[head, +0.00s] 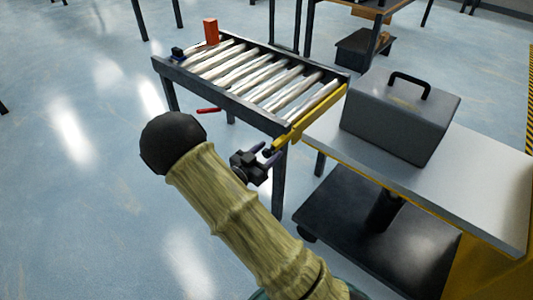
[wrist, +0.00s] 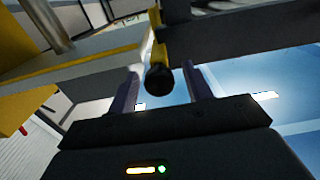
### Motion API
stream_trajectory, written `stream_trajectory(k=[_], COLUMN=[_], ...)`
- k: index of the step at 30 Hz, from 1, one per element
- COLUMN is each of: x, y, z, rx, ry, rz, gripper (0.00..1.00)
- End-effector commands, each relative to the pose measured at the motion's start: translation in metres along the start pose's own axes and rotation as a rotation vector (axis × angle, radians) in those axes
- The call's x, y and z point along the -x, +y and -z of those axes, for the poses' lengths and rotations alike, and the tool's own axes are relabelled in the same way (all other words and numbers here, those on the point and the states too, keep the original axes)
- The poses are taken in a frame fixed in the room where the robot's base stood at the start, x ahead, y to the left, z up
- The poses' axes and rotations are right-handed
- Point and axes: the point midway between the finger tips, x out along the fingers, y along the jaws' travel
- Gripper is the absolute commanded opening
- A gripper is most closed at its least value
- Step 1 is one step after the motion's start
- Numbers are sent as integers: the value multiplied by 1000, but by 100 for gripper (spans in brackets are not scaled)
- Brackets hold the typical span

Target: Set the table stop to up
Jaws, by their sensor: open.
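A yellow bar (head: 310,118) runs along the near right end of the roller conveyor; I take it to be the table stop. A yellow lever (wrist: 155,50) ending in a black knob (wrist: 158,79) shows in the wrist view. My gripper (head: 265,154) is just off the near corner of the conveyor end, at the lever's end of the bar. In the wrist view my gripper (wrist: 163,85) is open, with one finger on each side of the knob. I cannot tell whether either finger touches it.
The roller conveyor (head: 215,83) carries an orange block (head: 211,31) at its far end. A grey toolbox (head: 395,125) stands on the white-topped cart (head: 490,205) at right. The floor at left is clear.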

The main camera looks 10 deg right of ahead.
Motion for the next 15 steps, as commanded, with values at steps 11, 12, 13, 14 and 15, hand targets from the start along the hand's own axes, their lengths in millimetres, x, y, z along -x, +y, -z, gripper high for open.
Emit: stream_trajectory(k=[11, 12, 13, 14, 15], x=[1, 1, 1, 1, 1], y=[0, 0, 0, 0, 0], z=[0, 0, 0, 1, 3], rx=[-1, -1, -1, -1, -1], ry=[0, 0, 0, 0, 0], rz=[1, 1, 1, 1, 1], gripper=[0, 0, 0, 0, 0])
